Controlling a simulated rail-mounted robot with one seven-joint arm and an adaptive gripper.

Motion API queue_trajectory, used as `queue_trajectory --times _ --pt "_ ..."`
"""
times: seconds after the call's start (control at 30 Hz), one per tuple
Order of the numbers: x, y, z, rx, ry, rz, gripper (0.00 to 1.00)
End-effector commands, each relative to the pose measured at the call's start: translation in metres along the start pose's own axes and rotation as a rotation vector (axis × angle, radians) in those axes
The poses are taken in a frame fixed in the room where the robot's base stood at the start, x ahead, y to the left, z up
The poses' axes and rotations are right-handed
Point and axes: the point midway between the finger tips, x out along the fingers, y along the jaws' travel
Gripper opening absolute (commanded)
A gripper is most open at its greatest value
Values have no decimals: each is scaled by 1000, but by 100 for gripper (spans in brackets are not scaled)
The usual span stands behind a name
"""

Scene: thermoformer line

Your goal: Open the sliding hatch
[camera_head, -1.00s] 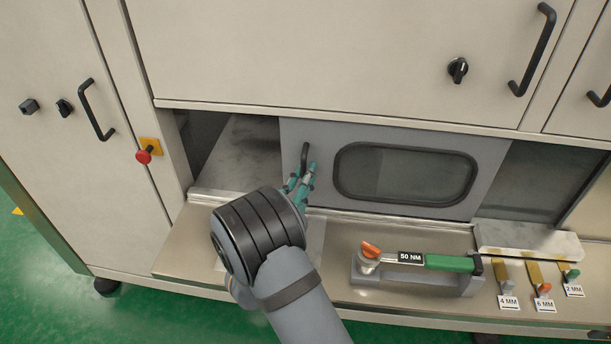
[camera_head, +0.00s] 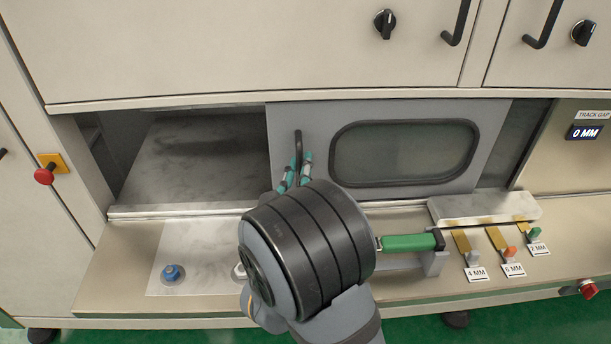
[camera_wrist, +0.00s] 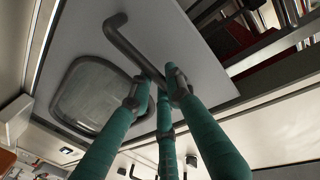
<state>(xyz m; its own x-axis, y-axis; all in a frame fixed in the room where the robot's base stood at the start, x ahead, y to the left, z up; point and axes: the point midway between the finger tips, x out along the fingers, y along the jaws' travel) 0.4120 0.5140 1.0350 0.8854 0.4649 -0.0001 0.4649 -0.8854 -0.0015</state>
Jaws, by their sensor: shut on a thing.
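The sliding hatch (camera_head: 390,110) is a grey panel with a rounded dark-framed window (camera_head: 405,152). It stands partway along its opening, with a wide gap at its left and a narrower one at its right. Its black vertical bar handle (camera_head: 298,145) is near the panel's left edge. My gripper (camera_head: 296,170) has teal fingers and is shut on the lower part of the handle. In the wrist view the fingers close around the handle bar (camera_wrist: 130,45), with the window beside it. My wrist hides part of the ledge below.
Below the hatch runs a ledge (camera_head: 120,250) with a blue knob (camera_head: 172,272), a green-handled tool (camera_head: 408,242), a pale block (camera_head: 485,208) and labelled gauges (camera_head: 512,268). A red stop button (camera_head: 44,176) is at left. Inside the left gap a grey slab (camera_head: 195,160) shows.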

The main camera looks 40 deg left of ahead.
Motion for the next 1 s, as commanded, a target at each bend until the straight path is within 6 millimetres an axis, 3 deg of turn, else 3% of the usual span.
queue_trajectory --times 0.33,0.37,0.63,1.0 --pt "-2 -2 -2 -1 2 -12 0" --pt "-2 -2 -2 -1 2 -12 17" --pt "-2 -2 -1 -1 1 -11 33" --pt "-1 -1 -6 1 2 -10 34"
